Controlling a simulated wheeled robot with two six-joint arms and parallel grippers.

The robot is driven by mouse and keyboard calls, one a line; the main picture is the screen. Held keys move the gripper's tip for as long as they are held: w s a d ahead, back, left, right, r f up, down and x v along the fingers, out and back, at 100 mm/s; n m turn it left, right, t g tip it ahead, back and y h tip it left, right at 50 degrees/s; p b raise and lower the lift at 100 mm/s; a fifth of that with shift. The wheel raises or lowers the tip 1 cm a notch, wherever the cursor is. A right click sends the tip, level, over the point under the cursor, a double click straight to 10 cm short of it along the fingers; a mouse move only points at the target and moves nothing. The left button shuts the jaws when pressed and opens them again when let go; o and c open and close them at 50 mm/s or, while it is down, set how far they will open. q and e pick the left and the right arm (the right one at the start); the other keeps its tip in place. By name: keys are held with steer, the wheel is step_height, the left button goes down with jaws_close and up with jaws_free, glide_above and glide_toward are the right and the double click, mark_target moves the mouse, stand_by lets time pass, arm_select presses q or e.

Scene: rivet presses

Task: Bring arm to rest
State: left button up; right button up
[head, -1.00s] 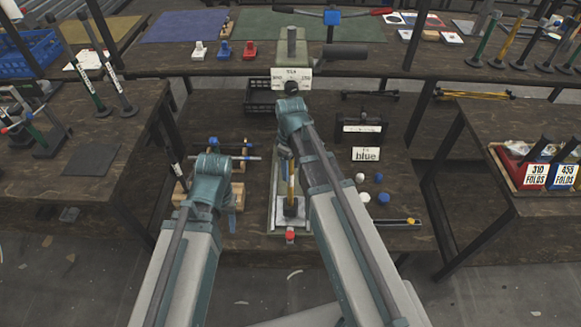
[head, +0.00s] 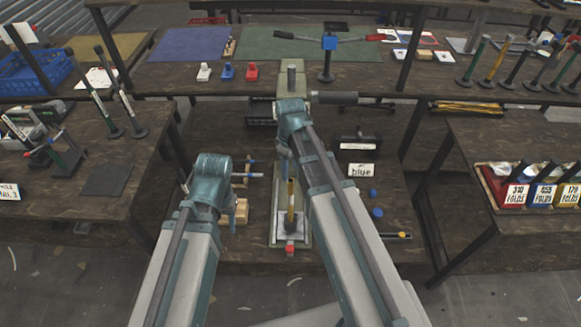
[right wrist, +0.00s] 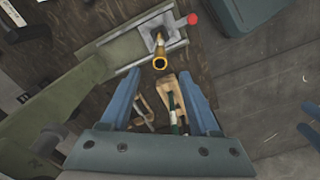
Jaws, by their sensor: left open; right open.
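My left arm comes in from the lower left in the head view. Its gripper (head: 231,222) hangs down beside small wooden blocks (head: 241,210), apart from the press; its fingers are partly hidden. My right arm reaches to the green rivet press (head: 304,234) in the middle. Its gripper is mostly hidden behind its own wrist in the head view. In the right wrist view my right gripper (right wrist: 162,102) is open, with nothing held between its blue fingers. The press's yellow post (head: 291,206) stands upright on a pale plate, and its brass-coloured end (right wrist: 160,62) shows ahead of the fingers.
A sign reading "blue" (head: 361,170) and blue knobs (head: 377,212) lie right of the press. Red, blue and yellow bins (head: 517,198) stand on the right table. The left table (head: 60,215) holds tools. Behind is a raised shelf with mats (head: 188,44).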

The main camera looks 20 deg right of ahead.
stand_by(0.5)
steer(key=s+a+m+h, duration=0.1)
steer(key=s+a+m, duration=0.4)
steer(key=s+a, duration=0.5)
steer(key=s, duration=0.4)
steer(key=shift+s+a, duration=0.15)
steer(key=shift+a, duration=0.1)
